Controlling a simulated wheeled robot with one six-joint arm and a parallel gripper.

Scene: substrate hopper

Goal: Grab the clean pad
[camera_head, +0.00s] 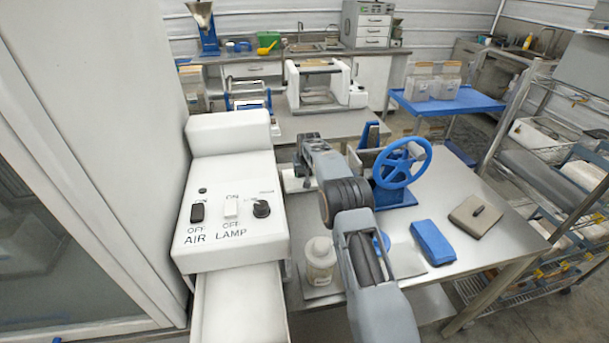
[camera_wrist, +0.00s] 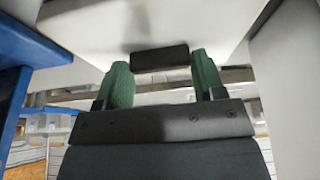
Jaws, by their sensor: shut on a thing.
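My gripper (camera_wrist: 162,72) shows two green fingertips in the wrist view, one at each end of a short dark handle (camera_wrist: 160,57). It is shut on this handle. The handle belongs to a pale, flat pad (camera_wrist: 90,30) that fills the upper part of the wrist view. In the head view my gripper (camera_head: 304,172) is beyond my arm, and a white edge of the pad (camera_head: 294,184) shows at it. The fingertips are mostly hidden there. A second pad (camera_head: 477,213), grey-brown with a dark handle, lies at the right of the steel table.
The steel table (camera_head: 455,185) holds a blue handwheel device (camera_head: 402,165), a blue block (camera_head: 432,242) and a pale jar (camera_head: 320,261). A white AIR/LAMP control box (camera_head: 230,205) stands left of my arm. A wire shelf rack (camera_head: 560,190) stands at the right.

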